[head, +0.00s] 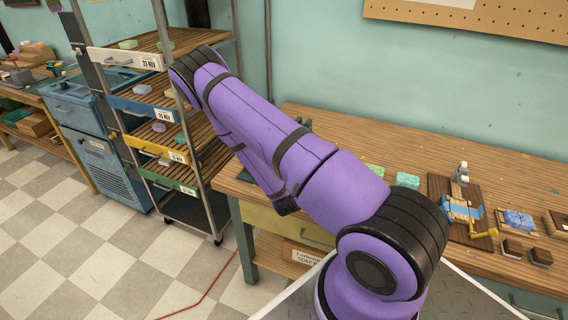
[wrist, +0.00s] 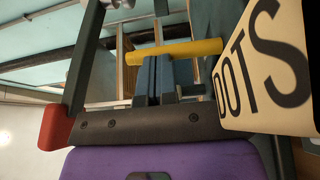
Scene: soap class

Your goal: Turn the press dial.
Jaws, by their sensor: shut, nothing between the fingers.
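A small press (head: 462,210) with blue parts stands on a dark wooden board on the workbench, at the right of the head view. A yellow crank-like part (head: 485,233) sticks out at its front right. I cannot make out for sure which part is the dial. My gripper is hidden behind my purple arm in the head view. In the wrist view my gripper (wrist: 156,62) has its two dark fingers together and empty. A yellow bar (wrist: 195,48) crosses at the fingertips; I cannot tell whether they touch.
A shelf rack (head: 150,90) with labelled tiers and soap bars stands left of the bench. A cream sign reading DOTS (wrist: 262,70) is close on the right in the wrist view. Soap bars (head: 408,180) and dark blocks (head: 540,257) lie on the workbench (head: 400,140).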

